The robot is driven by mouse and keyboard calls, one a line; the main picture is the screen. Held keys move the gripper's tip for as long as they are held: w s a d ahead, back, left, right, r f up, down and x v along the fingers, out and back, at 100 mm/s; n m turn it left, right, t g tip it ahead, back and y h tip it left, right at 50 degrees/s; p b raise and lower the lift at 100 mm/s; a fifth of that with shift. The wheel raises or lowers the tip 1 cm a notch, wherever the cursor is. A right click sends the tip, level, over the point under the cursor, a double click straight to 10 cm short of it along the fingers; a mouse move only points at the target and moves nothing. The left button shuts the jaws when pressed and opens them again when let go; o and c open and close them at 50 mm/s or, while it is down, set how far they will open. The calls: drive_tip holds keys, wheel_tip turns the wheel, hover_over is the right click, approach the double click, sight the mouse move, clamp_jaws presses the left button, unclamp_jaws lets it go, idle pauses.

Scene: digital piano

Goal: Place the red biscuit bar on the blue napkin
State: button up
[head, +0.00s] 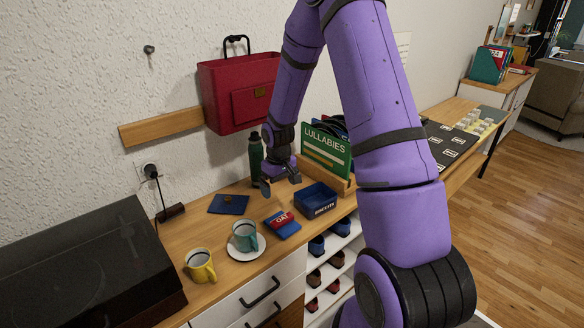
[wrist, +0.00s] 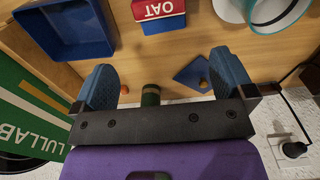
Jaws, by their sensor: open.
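The red biscuit bar (head: 281,218), lettered "OAT", lies on the counter with blue along its near side; I cannot tell if that blue is its wrapper or something beneath. It also shows at the top of the wrist view (wrist: 160,8). The blue napkin (head: 222,208) lies flat to its left, farther back, with a small brown item on it. Part of the napkin shows in the wrist view (wrist: 188,77). My gripper (head: 280,184) is open and empty above the counter, behind the bar and right of the napkin. It also shows in the wrist view (wrist: 166,65).
A blue open box (head: 318,205) stands right of the bar, before the green "LULLABIES" rack (head: 327,150). A teal cup (head: 244,236) on a saucer and a yellow mug (head: 200,265) stand at the front left. A green bottle (head: 255,160) stands by the wall.

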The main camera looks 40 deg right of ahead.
drive_tip(key=s+a+r+t, duration=0.1)
drive_tip(key=s+a+r, duration=0.15)
drive_tip(key=r, duration=0.45)
drive_tip(key=s+a+r+h, duration=0.1)
drive_tip(key=s+a+r, duration=0.15)
drive_tip(key=r, duration=0.55)
drive_tip(key=s+a+r+t, duration=0.1)
drive_tip(key=s+a+r, duration=0.15)
drive_tip(key=r, duration=0.45)
drive_tip(key=s+a+r+t, duration=0.1)
drive_tip(key=s+a+r, duration=0.1)
drive_tip(key=s+r, duration=0.2)
drive_tip(key=s+a+r+t, duration=0.1)
drive_tip(key=s+r, duration=0.2)
drive_tip(key=s, duration=0.6)
drive_tip(key=s+a+r+t+y, duration=0.1)
drive_tip(key=s+a+r, duration=0.1)
drive_tip(key=s+r, duration=0.2)
drive_tip(key=s, duration=0.3)
drive_tip(key=shift+s+a+r, duration=0.35)
